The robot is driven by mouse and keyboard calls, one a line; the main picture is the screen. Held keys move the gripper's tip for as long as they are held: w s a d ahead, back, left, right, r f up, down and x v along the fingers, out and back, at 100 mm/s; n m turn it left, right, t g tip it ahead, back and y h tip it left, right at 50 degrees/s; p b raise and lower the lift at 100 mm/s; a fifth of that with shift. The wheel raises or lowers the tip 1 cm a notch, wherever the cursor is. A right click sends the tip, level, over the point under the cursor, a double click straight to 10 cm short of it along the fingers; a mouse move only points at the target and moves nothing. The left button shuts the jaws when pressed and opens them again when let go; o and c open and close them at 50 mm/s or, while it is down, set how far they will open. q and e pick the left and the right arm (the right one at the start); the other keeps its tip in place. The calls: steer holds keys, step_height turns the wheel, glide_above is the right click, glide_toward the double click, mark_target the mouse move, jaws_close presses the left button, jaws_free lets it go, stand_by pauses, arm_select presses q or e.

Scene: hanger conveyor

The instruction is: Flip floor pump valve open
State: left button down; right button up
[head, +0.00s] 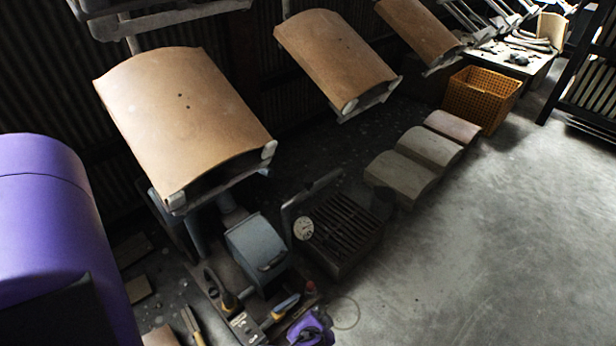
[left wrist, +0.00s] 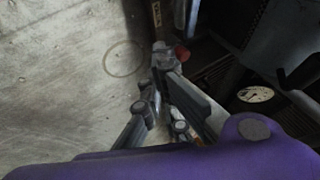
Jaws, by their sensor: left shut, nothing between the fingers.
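A small red piece (head: 310,286), which may be part of the pump's valve, sits among low equipment at the bottom of the head view. It also shows in the left wrist view (left wrist: 182,54), right at my fingertips. My left gripper (head: 311,304) is beside it. In the left wrist view its fingers (left wrist: 162,72) come together, with nothing seen between them. Whether they touch the red piece I cannot tell. The pump's body and the valve's position are not clear; my gripper hides part. My right gripper is not in view.
A round gauge (head: 303,228) is on a dark slatted unit (head: 342,240). A grey-blue box (head: 257,248) stands left of it. Tools, including a yellow-handled one (head: 286,304), lie close by. Curved panels (head: 185,110) hang above. The concrete floor (head: 480,250) at right is clear.

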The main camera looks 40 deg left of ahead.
mark_target(287, 305)
arm_select(q)
steer(key=w+a+f+b, duration=0.4)
steer(key=a+f, duration=0.2)
steer(key=a, duration=0.1)
steer(key=shift+w+f, duration=0.2)
steer(key=shift+w, duration=0.05)
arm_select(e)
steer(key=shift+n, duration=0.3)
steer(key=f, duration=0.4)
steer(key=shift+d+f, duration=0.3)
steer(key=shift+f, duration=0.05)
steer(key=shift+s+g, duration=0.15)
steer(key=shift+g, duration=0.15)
arm_select(q)
steer(key=shift+w+a+n+g+y, duration=0.2)
steer(key=shift+a+n, duration=0.25)
steer(key=shift+a, duration=0.05)
steer(key=shift+w+a+n+g+y, duration=0.15)
steer(key=shift+a+n+g+y, duration=0.05)
steer(key=shift+a+n, duration=0.25)
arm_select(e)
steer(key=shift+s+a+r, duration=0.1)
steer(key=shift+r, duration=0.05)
arm_select(q)
steer(key=shift+d, duration=0.1)
